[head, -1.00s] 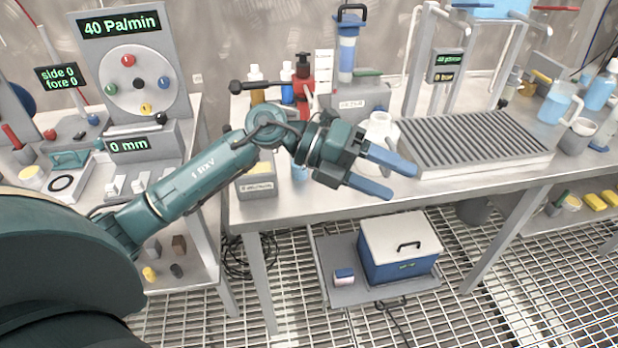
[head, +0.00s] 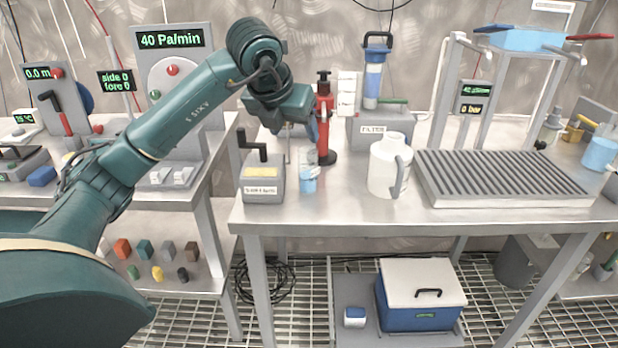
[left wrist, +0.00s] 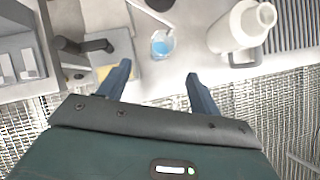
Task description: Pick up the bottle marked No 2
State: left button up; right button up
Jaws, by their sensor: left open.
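No marking "No 2" is legible in either view. In the head view my left gripper (head: 300,135) is raised above the back of the middle bench, pointing down. It hides most of what stands behind it. A red bottle with a black top (head: 325,120) stands just right of it. In the left wrist view the two blue fingers of my left gripper (left wrist: 158,70) are apart, with nothing between them. A small cup with blue liquid (head: 308,172) stands on the bench below; it also shows in the left wrist view (left wrist: 162,45). My right gripper is not in view.
A white jug (head: 388,165) stands right of the cup, beside a ribbed grey rack (head: 500,178). A grey box with a black handle (head: 263,180) is left of the cup. A filter unit (head: 376,75) stands behind. A blue cooler (head: 420,300) sits below the bench.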

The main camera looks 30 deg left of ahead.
aim_at(308, 171)
pick_arm(q)
jog(key=x, duration=1)
jog(key=shift+w+d+f+b, duration=0.1)
jog(key=shift+d+f+b, duration=0.1)
jog(key=shift+f+b, duration=0.15)
jog(key=shift+r, duration=0.1)
jog(key=shift+c, duration=0.3)
jog(key=c, duration=1.2)
grip_shut()
jog(key=shift+r, duration=0.15)
